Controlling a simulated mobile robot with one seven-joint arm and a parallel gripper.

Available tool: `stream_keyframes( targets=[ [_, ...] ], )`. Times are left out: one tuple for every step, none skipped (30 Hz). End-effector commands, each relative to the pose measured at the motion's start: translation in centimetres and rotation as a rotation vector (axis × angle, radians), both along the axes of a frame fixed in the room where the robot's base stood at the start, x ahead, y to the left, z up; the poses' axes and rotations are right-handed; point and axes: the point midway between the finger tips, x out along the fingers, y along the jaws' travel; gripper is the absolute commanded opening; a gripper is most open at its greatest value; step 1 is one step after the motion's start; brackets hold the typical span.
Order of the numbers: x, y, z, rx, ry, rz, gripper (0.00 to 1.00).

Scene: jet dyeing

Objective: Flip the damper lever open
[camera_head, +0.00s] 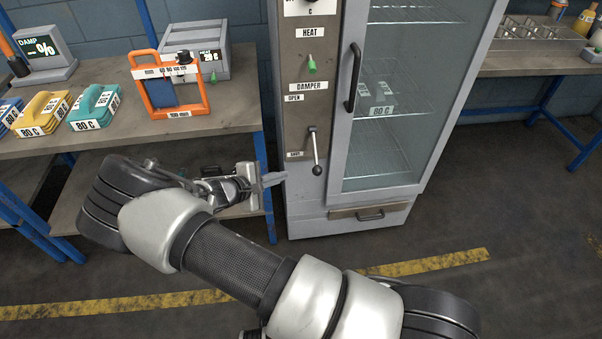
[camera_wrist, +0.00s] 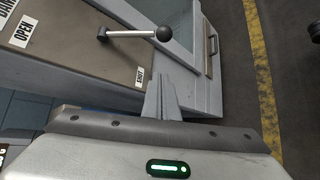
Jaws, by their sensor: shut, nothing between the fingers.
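The damper lever (camera_head: 314,152) is a thin metal rod with a black ball knob on the cabinet's control panel. It hangs down from its pivot, with the knob level with the lower SHUT label and the OPEN label above. In the wrist view the lever (camera_wrist: 133,34) runs across the top, its knob at the right end. My gripper (camera_head: 284,175) is shut and empty, just left of the panel's lower part. In the wrist view my fingertips (camera_wrist: 160,80) are together, below the knob and apart from it, near the SHUT label (camera_wrist: 140,77).
The cabinet (camera_head: 310,210) has a glass door (camera_head: 400,110) with a black handle right of the panel. A green-tipped HEAT switch (camera_head: 311,65) sits above the lever. A bench (camera_head: 230,122) with an orange-framed device and coloured packs stands left, close to my arm. Open floor lies in front.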

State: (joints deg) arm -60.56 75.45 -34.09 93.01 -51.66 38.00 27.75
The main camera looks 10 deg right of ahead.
Motion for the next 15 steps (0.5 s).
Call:
stream_keyframes(
  targets=[
    [0.07,0.09,-0.28,-0.008,0.000,0.009,0.00],
    [0.10,0.14,-0.33,-0.009,0.000,0.011,0.00],
    [0.12,0.17,-0.34,-0.011,-0.001,0.014,0.00],
    [0.12,0.17,-0.33,-0.011,-0.001,0.014,0.00],
    [0.12,0.18,-0.32,-0.010,-0.001,0.013,0.00],
    [0.11,0.17,-0.30,-0.010,-0.001,0.013,0.00],
    [0.10,0.16,-0.31,-0.010,-0.001,0.013,0.00],
    [0.10,0.16,-0.31,-0.010,-0.001,0.013,0.00],
    [0.09,0.15,-0.31,-0.009,0.000,0.012,0.00],
    [0.10,0.15,-0.32,-0.009,0.000,0.011,0.00],
    [0.10,0.12,-0.33,-0.009,0.000,0.011,0.00],
    [0.15,0.04,-0.38,-0.009,0.000,0.011,0.00],
    [0.21,-0.05,-0.45,-0.009,0.000,0.011,0.00],
    [0.32,-0.16,-0.54,-0.009,0.000,0.011,0.00],
    [0.51,-0.40,-0.72,-0.010,0.000,0.010,0.00]
  ],
)
